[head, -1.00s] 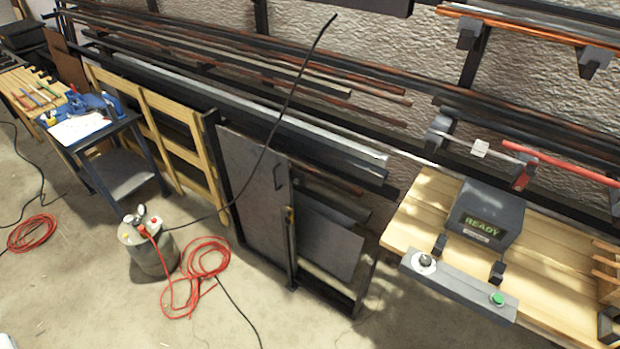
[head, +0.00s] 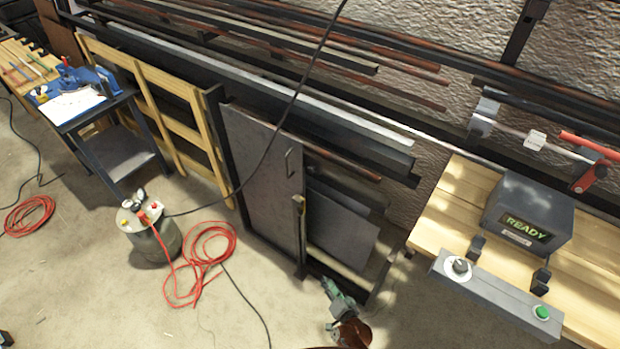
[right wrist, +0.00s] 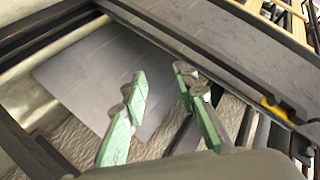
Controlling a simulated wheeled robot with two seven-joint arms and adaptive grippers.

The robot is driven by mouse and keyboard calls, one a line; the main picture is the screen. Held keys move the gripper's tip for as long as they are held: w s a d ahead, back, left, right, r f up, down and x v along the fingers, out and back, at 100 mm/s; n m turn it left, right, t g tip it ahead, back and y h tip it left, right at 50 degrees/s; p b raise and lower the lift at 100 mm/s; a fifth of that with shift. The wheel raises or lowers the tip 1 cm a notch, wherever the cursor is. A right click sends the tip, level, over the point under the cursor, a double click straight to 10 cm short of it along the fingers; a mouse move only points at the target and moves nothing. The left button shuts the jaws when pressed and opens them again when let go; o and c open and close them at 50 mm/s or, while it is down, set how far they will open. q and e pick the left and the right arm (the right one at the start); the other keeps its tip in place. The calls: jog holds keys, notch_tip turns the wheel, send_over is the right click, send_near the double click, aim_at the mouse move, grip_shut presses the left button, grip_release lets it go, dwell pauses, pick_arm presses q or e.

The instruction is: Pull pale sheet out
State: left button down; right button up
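A flat grey sheet (head: 342,238), the paler of those I can make out, stands tilted in the low dark rack, right of the dark door panel (head: 262,165). A darker sheet shows behind it. In the right wrist view the grey sheet (right wrist: 85,85) lies beyond my fingers. My right gripper (head: 336,288), with green fingers, is at the bottom of the head view, in front of the rack. In the right wrist view its fingers (right wrist: 161,82) are spread with nothing gripped, apart from the sheet. My left gripper is not in view.
A workbench (head: 455,205) with a grey READY box (head: 530,215) stands right of the rack. A grey canister (head: 150,235) and a red hose (head: 205,255) are on the floor at left. Long bars lie on racks above. A dark cable crosses the view.

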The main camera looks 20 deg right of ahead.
jog(key=w+a+r+m+t+h+b, duration=0.2)
jog(key=w+r+m+t, duration=0.35)
jog(key=w+r, duration=0.9)
jog(key=m+t+h+b, duration=0.25)
jog(key=m+h, duration=0.25)
jog(key=m, duration=0.6)
send_near(311, 171)
jog(key=x, duration=0.6)
jog(key=shift+w+r+b, duration=0.2)
jog(key=shift+w+b, duration=0.1)
jog(key=shift+b, duration=0.05)
jog(key=shift+w+d+r, duration=0.15)
jog(key=shift+w+r, duration=0.15)
jog(key=shift+w, duration=0.35)
jog(key=shift+c, duration=0.3)
grip_shut()
